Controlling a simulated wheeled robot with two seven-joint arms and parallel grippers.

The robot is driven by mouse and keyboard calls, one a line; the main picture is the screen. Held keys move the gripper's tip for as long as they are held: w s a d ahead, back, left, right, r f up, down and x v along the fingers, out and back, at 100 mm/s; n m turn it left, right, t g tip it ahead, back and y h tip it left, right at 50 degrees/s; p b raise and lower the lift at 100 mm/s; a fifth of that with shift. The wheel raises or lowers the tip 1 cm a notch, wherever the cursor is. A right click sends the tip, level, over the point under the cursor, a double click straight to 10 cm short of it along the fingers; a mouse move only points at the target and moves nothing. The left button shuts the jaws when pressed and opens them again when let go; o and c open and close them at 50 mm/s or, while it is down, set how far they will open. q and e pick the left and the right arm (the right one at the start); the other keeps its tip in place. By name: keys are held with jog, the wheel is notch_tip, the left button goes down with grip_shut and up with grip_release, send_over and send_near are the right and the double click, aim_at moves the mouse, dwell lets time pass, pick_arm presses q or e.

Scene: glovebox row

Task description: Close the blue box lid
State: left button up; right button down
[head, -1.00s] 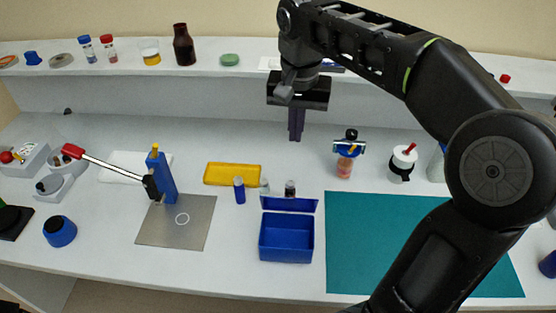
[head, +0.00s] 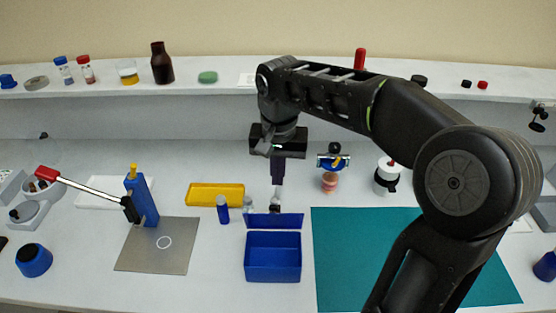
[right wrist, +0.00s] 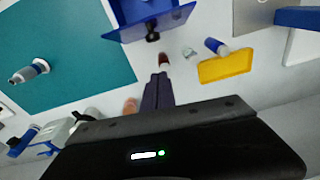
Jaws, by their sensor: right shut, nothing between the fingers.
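The blue box (head: 273,258) stands on the bench left of the teal mat, with its lid (head: 274,221) raised at the back edge, so the box is open. In the right wrist view the lid (right wrist: 160,24) shows near the top, with part of the box (right wrist: 130,8) beyond it. My right gripper (head: 277,184) is shut and empty, fingers pointing down, above and behind the lid. It also shows in the right wrist view (right wrist: 160,80), apart from the lid. A small dark-capped vial (head: 275,203) stands between the fingertips and the lid. My left gripper is not in view.
A blue-capped vial (head: 222,211) and a yellow tray (head: 215,194) lie left of the fingers. A blue stand with a red-handled lever (head: 141,201) is further left on a grey plate (head: 150,252).

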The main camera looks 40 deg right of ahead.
aim_at(274, 216)
pick_arm(q)
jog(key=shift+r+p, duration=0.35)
jog(key=shift+p, duration=0.05)
pick_arm(e)
jog(key=s+a+f, duration=0.2)
jog(key=shift+s+a, duration=0.25)
jog(key=shift+s, duration=0.1)
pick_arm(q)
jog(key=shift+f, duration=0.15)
